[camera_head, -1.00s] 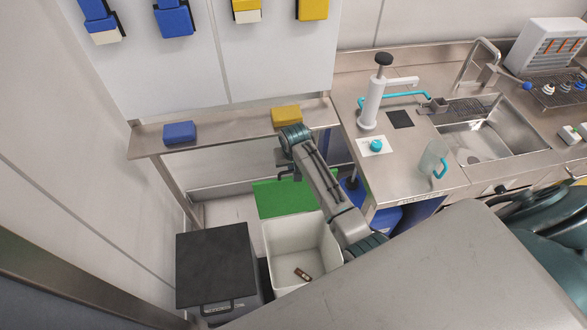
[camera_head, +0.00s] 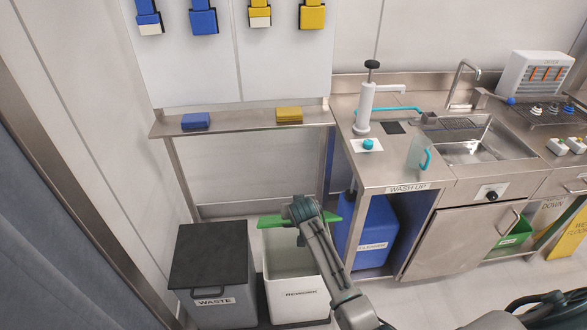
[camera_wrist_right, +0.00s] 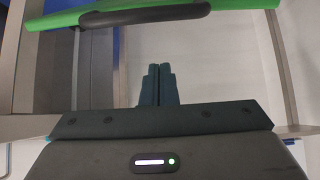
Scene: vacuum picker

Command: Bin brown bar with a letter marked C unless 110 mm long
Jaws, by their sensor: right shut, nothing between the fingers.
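The white bin marked REWORK (camera_head: 299,294) stands open on the floor, and its inside shows only in part. No brown bar shows in the views now. A green lid (camera_head: 268,221) appears as a thin strip at the back of that bin; its green edge and dark handle (camera_wrist_right: 150,14) cross the top of the right wrist view. My right gripper (camera_wrist_right: 158,84) is shut and empty, its fingertips below that handle in the picture, apart from it. In the head view, my right gripper (camera_head: 301,238) hangs over the bin. My left gripper is not in view.
A grey WASTE bin (camera_head: 215,302) with a closed dark lid (camera_head: 209,254) stands left of the white bin. Behind is a steel shelf (camera_head: 240,121) with a blue block (camera_head: 196,121) and a yellow block (camera_head: 289,115). A wash-up counter (camera_head: 390,172) and a blue container (camera_head: 375,230) stand right.

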